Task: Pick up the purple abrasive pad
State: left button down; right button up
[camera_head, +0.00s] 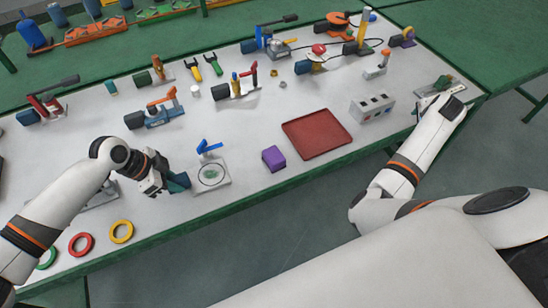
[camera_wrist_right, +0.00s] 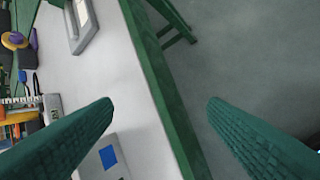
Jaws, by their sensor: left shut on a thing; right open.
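The purple abrasive pad (camera_head: 273,158) is a small purple block lying on the white table near its front edge, just left of the red tray. It does not show in the right wrist view. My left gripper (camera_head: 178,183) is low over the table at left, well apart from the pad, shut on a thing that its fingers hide. My right gripper (camera_head: 442,86) is at the table's right end, beyond the red tray from the pad. In the right wrist view its green fingers (camera_wrist_right: 161,104) are wide apart with nothing gripped between them.
Coloured rings (camera_head: 121,231) lie front left. Several tools fill the back.

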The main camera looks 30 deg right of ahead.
jog(key=w+a+r+n+t+y, duration=0.1)
jog(key=w+a+r+n+t, duration=0.15)
jog(key=w+a+r, duration=0.4)
jog(key=w+a+r+n+t+y, duration=0.1)
jog(key=w+a+r+n, duration=0.3)
jog(key=w+r, duration=0.55)
jog(key=w+a+r+n+y, duration=0.1)
jog(key=w+a+r+n, duration=0.2)
jog(key=a, duration=0.4)
jog(key=w+a+r+n+y, duration=0.2)
jog(key=w+a+n, duration=0.1)
jog(key=a, duration=0.4)
jog(key=n+g, duration=0.8)
jog(key=n, duration=0.4)
send_over(274, 155)
notch_tip(274, 155, down, 10)
jog(key=shift+h, duration=0.3)
jog(key=f, duration=0.6)
jog(key=shift+s, duration=0.25)
jog(key=shift+w+f, duration=0.2)
jog(key=shift+f, duration=1.35)
jog(key=shift+w+f, duration=0.15)
jog(key=shift+f, duration=1.35)
